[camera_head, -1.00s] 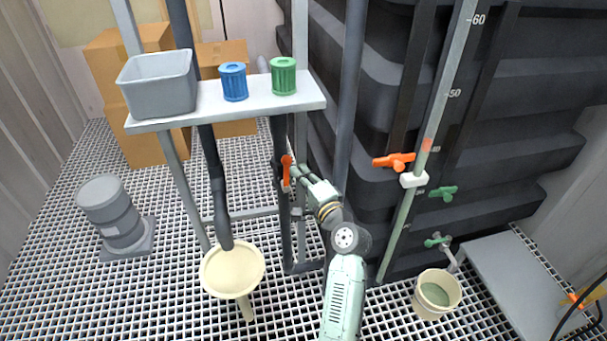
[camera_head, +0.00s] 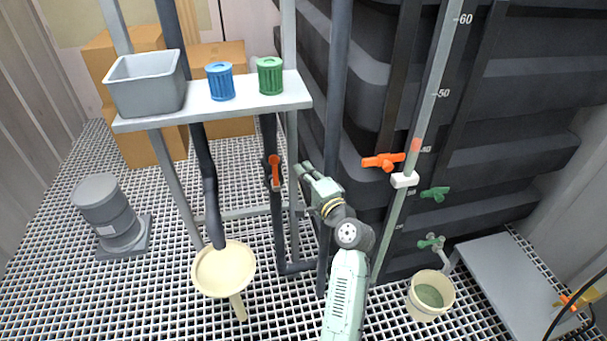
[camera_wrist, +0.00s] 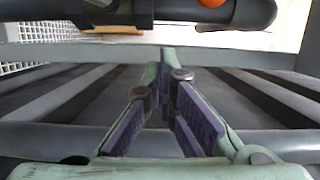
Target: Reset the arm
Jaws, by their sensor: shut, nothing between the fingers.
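My gripper (camera_head: 303,170) is pale green and points up and to the left, just right of the orange valve handle (camera_head: 275,171) on the dark vertical pipe. In the wrist view my gripper (camera_wrist: 165,85) has its fingertips together with nothing between them. Ahead of it in that view lies a dark horizontal pipe (camera_wrist: 180,14), with part of an orange piece (camera_wrist: 211,2) at the top edge. The gripper appears apart from the handle.
A shelf (camera_head: 205,108) holds a grey bin (camera_head: 146,82), a blue cup (camera_head: 220,81) and a green cup (camera_head: 270,76). A funnel (camera_head: 224,269) stands below. The dark ribbed vessel (camera_head: 480,110), a gauge with an orange valve (camera_head: 383,161), and a bucket (camera_head: 430,294) are right.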

